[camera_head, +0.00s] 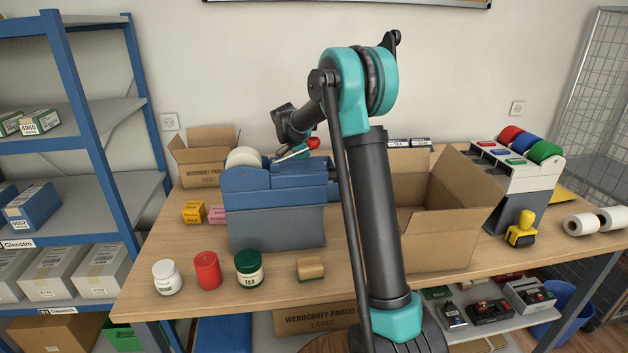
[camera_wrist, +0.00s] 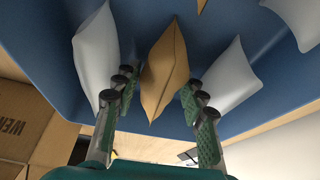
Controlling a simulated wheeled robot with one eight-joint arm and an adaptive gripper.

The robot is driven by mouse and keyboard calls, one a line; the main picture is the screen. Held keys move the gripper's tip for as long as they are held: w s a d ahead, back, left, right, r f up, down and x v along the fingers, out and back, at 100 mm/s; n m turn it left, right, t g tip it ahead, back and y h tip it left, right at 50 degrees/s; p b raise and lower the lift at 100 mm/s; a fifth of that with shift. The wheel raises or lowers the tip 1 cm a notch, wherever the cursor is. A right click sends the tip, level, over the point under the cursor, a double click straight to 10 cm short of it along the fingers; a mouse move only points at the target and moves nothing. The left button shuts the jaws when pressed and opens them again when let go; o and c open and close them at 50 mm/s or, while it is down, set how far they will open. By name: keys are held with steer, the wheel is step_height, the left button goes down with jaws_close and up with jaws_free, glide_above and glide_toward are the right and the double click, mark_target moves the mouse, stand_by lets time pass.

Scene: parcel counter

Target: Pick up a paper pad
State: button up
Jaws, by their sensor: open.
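In the wrist view a tan paper pad (camera_wrist: 165,72), shaped like a small pillow, lies in a blue bin (camera_wrist: 232,40). My gripper (camera_wrist: 158,82) is open, with one finger on each side of the pad. Gaps show between the pad and the fingers. White pillow-shaped pads lie close by: one at the left (camera_wrist: 96,55), one at the right (camera_wrist: 232,72).
The table (camera_head: 170,240) holds a small cardboard box (camera_head: 203,178), a large open box (camera_head: 435,240), a white jar (camera_head: 167,277), a red candle (camera_head: 207,270) and a tea jar (camera_head: 249,268). A tape dispenser (camera_head: 521,229) stands at the right. A blue shelf (camera_head: 85,110) is at the left.

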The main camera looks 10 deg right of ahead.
steer(key=shift+f, duration=0.25)
stand_by(0.5)
steer(key=shift+c, duration=0.6)
steer(key=c, duration=0.4)
